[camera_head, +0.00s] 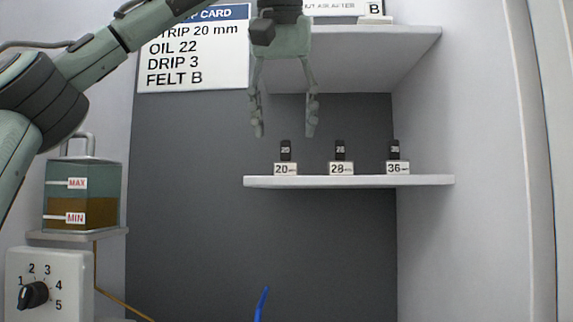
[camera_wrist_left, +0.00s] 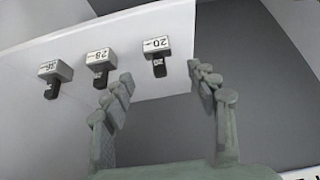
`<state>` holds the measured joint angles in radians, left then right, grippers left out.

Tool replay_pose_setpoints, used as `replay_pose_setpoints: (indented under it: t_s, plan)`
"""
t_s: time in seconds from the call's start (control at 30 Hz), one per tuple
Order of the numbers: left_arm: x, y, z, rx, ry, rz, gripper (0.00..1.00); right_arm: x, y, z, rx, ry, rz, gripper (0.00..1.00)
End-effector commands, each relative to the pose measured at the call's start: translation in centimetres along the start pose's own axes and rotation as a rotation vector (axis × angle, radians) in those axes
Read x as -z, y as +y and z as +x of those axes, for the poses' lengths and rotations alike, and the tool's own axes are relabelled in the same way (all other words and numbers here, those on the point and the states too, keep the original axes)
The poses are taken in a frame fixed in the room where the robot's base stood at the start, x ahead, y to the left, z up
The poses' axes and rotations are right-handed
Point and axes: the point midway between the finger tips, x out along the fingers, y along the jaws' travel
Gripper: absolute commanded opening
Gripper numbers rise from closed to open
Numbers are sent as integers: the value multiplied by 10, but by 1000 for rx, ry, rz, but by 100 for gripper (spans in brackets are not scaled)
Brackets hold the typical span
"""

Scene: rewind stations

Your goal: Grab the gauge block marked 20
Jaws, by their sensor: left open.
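The dark gauge block marked 20 (camera_head: 286,150) stands upright at the left end of the lower shelf, behind a white label reading 20 (camera_head: 285,169). It also shows in the left wrist view (camera_wrist_left: 159,68), ahead of the fingers and between their lines. My left gripper (camera_head: 285,133) is open and empty, pointing down, with its fingertips just above and apart from the block in the head view. In the left wrist view its fingers (camera_wrist_left: 160,72) spread on either side. My right gripper is not in view.
Blocks marked 28 (camera_head: 340,150) and 36 (camera_head: 394,150) stand to the right on the same shelf (camera_head: 425,181). An upper shelf (camera_head: 380,45) overhangs behind the gripper. A card (camera_head: 195,55) reads STRIP 20 mm. An oil reservoir (camera_head: 82,195) and dial box (camera_head: 50,285) are at left.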

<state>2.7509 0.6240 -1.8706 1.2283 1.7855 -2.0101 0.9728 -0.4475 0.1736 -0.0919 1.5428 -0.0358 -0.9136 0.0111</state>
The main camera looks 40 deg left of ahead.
Motion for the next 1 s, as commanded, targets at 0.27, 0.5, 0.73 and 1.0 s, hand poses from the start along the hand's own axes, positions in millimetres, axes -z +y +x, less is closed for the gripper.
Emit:
replay_pose_setpoints:
  t_s: [0.27, 0.5, 0.73, 1.0]
  plan:
    - [0, 0, 34, -1, -4, 1, 59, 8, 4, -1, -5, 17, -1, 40]
    - [0, 0, 54, -2, 1, -1, 59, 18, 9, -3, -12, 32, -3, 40]
    - [0, 0, 53, -1, 1, -1, 54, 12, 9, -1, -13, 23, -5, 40]
    - [0, 0, 53, -1, 1, -1, 20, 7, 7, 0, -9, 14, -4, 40]
